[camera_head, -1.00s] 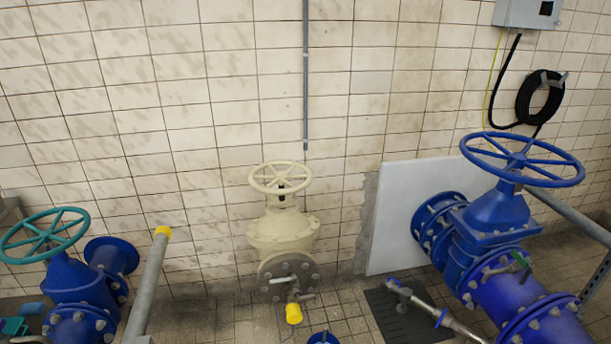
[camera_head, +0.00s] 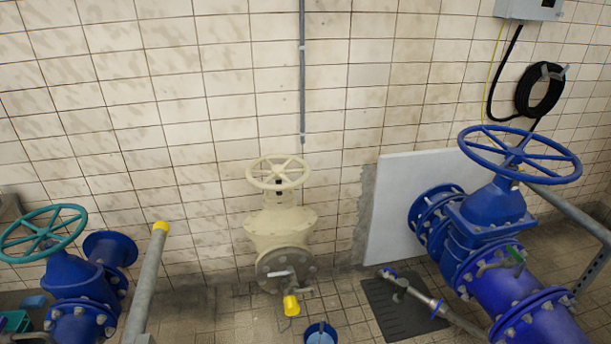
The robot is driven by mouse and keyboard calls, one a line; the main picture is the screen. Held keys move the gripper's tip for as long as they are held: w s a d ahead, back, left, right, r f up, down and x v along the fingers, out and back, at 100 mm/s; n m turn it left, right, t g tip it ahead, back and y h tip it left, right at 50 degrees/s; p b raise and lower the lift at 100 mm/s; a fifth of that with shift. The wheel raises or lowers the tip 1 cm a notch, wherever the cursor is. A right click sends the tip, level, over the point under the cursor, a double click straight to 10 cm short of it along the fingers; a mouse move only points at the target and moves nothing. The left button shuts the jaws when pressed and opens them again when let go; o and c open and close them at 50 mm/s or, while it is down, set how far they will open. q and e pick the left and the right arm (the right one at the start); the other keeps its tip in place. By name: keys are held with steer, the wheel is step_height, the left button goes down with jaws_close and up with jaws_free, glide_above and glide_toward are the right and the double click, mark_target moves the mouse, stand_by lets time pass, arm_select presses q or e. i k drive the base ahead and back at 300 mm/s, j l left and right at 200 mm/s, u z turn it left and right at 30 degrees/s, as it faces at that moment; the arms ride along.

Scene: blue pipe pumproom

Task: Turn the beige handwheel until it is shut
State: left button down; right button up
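The beige handwheel (camera_head: 278,172) sits level on top of a beige valve body (camera_head: 281,228) in the middle of the head view, close to the tiled wall. A round flange (camera_head: 287,268) with bolts and a small yellow-capped outlet (camera_head: 291,305) face forward below it. The wheel's rim and spokes are in plain sight and nothing touches it. Neither of my grippers shows in the head view.
A blue valve with a blue handwheel (camera_head: 519,154) and large blue pipe (camera_head: 510,290) stands at the right. A blue valve with a teal handwheel (camera_head: 42,232) is at the left. A yellow-capped grey post (camera_head: 149,275) and a blue bucket (camera_head: 321,334) stand in front.

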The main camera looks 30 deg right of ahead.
mark_target(277, 171)
steer(key=i+l, duration=0.35)
steer(key=l, duration=0.15)
steer(key=i+l, duration=0.75)
steer(key=l, duration=0.25)
